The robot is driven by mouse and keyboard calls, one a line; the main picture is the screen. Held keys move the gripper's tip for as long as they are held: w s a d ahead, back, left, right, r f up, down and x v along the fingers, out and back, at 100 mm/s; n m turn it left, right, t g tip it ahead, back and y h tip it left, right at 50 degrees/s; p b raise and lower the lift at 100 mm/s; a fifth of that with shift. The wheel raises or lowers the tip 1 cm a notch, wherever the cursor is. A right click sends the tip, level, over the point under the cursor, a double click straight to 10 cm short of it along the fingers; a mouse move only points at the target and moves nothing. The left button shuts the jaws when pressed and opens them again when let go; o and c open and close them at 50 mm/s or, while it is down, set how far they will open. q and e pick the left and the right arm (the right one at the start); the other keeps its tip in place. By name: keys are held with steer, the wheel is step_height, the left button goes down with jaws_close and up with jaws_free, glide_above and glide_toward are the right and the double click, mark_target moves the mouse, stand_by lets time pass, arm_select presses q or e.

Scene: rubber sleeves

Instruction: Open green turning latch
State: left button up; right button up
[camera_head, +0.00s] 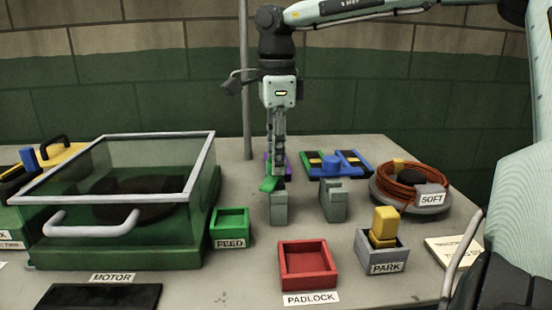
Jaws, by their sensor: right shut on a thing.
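My left gripper is not in view.
A glass-lidded green motor box (112,252) stands at left, beside a green FEED tray (231,221). A red PADLOCK tray (308,264) lies in front. A second grey block (333,203), a PARK box (381,252) and a coiled cable (408,180) stand at right.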

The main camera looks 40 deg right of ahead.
steer(key=shift+m, duration=0.6)
steer(key=m+b, duration=0.1)
steer(key=m, duration=0.1)
steer(key=shift+m, duration=0.3)
steer(key=m+b, duration=0.1)
steer(key=m, duration=0.5)
steer(key=shift+w, duration=0.1)
steer(key=shift+m+b, duration=0.4)
steer(key=shift+m, duration=1.3)
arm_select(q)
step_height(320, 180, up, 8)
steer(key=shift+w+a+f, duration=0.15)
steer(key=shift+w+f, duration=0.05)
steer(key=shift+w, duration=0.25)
arm_select(e)
steer(key=shift+m, duration=0.3)
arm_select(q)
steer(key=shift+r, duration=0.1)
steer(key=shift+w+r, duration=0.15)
arm_select(e)
steer(key=shift+r, duration=0.1)
